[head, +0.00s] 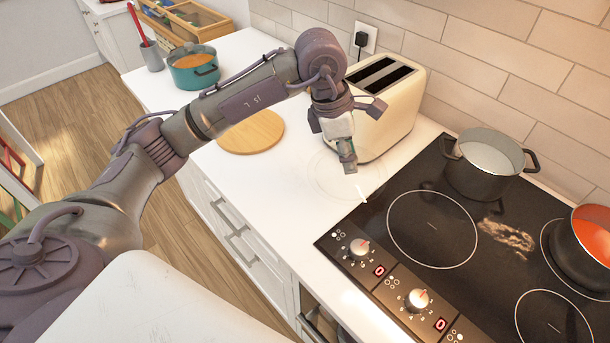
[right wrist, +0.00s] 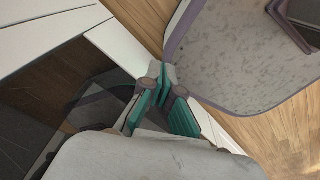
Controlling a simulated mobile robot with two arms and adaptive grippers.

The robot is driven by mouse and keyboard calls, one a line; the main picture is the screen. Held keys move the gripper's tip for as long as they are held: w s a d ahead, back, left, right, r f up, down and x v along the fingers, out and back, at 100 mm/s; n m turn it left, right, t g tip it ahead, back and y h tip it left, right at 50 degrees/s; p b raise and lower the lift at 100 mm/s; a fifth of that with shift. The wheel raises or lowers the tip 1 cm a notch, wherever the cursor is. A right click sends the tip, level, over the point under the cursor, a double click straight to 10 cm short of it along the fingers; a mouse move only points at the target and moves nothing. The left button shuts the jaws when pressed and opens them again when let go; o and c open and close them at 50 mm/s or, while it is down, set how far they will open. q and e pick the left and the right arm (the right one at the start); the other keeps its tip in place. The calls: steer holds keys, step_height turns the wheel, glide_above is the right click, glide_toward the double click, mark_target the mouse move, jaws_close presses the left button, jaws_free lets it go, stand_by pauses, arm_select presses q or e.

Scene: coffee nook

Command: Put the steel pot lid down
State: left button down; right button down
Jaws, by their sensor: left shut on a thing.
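The pot lid (head: 330,182) shows in the head view as a faint, clear glass disc with a thin rim, at the counter just in front of the toaster. My left gripper (head: 349,168) points down over it and is shut on it at the top. The lid looks level and very low; I cannot tell whether it touches the counter. The fingers hide its knob. My right gripper (right wrist: 160,80) shows in the right wrist view with its teal fingers together at the tips and nothing between them.
A cream toaster (head: 392,112) stands right behind the lid. A round wooden board (head: 251,132) and a teal pot (head: 194,73) are to the left. The black hob (head: 430,265) at right holds an open grey pot (head: 487,170) and an orange-lined pot (head: 585,255). White counter in front is clear.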

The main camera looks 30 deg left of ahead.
arm_select(q)
steer(key=a+f+p, duration=0.1)
steer(key=a+f, duration=0.1)
steer(key=a, duration=0.1)
steer(key=a+f+p, duration=0.1)
steer(key=a+f, duration=0.1)
steer(key=a, duration=0.1)
steer(key=a+f+p, duration=0.1)
steer(key=a+f, duration=0.1)
steer(key=a, duration=0.2)
steer(key=shift+w, duration=0.25)
step_height(320, 180, down, 3)
steer(key=shift+f+p, duration=0.1)
steer(key=shift+p, duration=0.85)
steer(key=shift+f, duration=0.3)
steer(key=shift+f, duration=0.1)
steer(key=shift+f+b, duration=0.15)
steer(key=shift+b, duration=0.15)
steer(key=c, duration=0.8)
jaws_free()
